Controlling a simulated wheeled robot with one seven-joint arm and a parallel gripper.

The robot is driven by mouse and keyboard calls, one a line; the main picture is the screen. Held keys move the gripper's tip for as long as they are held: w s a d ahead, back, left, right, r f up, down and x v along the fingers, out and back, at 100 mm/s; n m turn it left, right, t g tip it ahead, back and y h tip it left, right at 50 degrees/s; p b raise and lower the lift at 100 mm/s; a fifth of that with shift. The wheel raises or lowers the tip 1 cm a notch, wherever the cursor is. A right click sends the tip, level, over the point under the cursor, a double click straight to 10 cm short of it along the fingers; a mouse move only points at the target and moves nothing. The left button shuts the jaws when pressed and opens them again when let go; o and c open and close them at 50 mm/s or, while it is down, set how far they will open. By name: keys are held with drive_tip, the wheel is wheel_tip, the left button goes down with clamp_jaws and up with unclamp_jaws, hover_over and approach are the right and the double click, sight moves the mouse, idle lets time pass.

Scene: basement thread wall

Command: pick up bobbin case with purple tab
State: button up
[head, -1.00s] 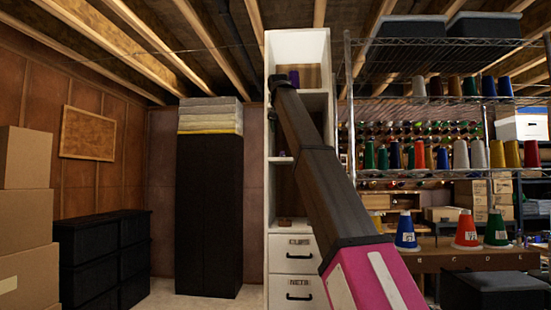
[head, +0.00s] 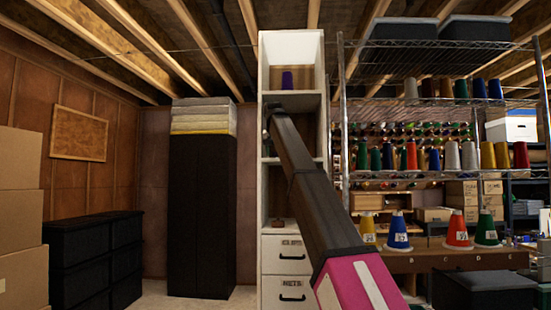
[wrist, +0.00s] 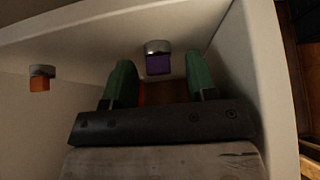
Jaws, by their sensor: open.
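The bobbin case with the purple tab (wrist: 157,62) shows in the wrist view as a silver-topped piece with a purple face. It lies just beyond and between the two green fingers of my gripper (wrist: 159,80). The gripper is open, and I see no contact with the case. In the head view, my gripper end (head: 269,117) is at the second compartment of the tall white cabinet (head: 292,47). My arm hides much of that compartment, and I cannot make out the case there.
A similar silver piece with an orange tab (wrist: 40,77) sits to the left in the wrist view. A pale cabinet side wall (wrist: 257,65) is close on the right. A purple object (head: 287,80) stands on the shelf above. A wire rack (head: 440,98) of thread cones stands right.

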drive_tip(key=shift+f, duration=0.1)
drive_tip(key=c, duration=0.9)
drive_tip(key=shift+w+r, duration=0.1)
drive_tip(key=shift+r, duration=0.4)
wheel_tip(320, 180, up, 2)
drive_tip(key=shift+r, duration=0.2)
drive_tip(key=s, duration=1.8)
drive_tip(key=shift+a, duration=0.3)
